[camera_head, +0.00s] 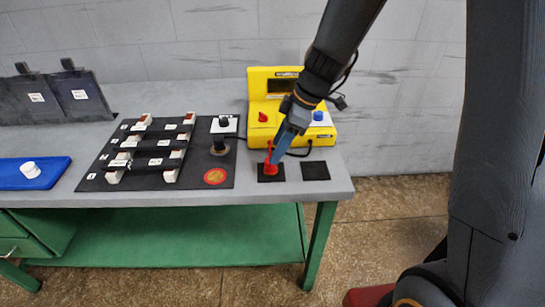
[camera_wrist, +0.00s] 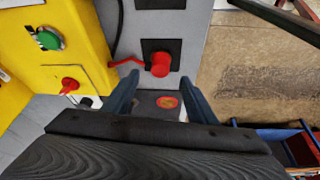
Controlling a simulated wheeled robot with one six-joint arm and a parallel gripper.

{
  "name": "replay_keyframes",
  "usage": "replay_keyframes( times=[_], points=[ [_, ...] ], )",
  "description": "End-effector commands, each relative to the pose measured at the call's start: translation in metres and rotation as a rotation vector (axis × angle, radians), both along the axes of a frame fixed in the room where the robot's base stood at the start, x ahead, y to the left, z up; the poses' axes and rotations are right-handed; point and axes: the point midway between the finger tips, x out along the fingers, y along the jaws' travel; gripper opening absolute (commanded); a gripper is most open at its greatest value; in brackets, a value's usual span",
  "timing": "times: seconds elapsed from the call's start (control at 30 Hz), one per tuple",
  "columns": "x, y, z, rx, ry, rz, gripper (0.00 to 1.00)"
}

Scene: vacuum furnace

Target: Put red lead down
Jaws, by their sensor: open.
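The red lead (camera_head: 271,168) stands upright on a black square pad (camera_head: 262,179) near the front edge of the grey table. In the wrist view the red lead (camera_wrist: 161,65) has a round red top, and a short red piece reaches left from it towards the yellow device. My gripper (camera_head: 274,154) points down at the lead from above. In the wrist view my gripper (camera_wrist: 161,80) has its two blue fingers spread apart, with the lead just beyond the gap between their tips. No finger visibly touches it. In the head view the fingers partly hide the lead.
A yellow device (camera_head: 262,132) with a red knob and a blue knob stands behind the pad. An empty black pad (camera_head: 315,170) lies to the right. A black board (camera_head: 100,172) with white-ended black bars lies left, and a blue tray (camera_head: 30,180) with a white knob sits further left.

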Motion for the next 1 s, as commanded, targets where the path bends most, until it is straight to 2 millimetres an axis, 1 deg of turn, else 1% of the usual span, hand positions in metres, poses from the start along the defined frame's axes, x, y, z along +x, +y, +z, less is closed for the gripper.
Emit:
replay_keyframes(
  times=[0.03, 0.1, 0.3, 0.43, 0.57, 0.67, 0.8, 1.0],
  points=[
    [0.001, -0.004, 0.010, 0.000, -0.006, 0.000, 0.52],
    [0.000, -0.009, 0.021, 0.000, -0.005, -0.001, 0.52],
    [-0.003, -0.019, 0.046, 0.000, -0.003, 0.000, 0.52],
    [-0.005, -0.023, 0.054, -0.001, 0.001, -0.005, 0.52],
    [-0.014, -0.030, 0.052, -0.021, 0.032, -0.074, 0.52],
    [-0.030, -0.043, 0.044, -0.059, 0.085, -0.211, 0.52],
    [-0.060, -0.067, 0.032, -0.125, 0.162, -0.479, 0.52],
    [-0.102, -0.098, 0.016, -0.192, 0.226, -0.875, 0.52]
  ],
)
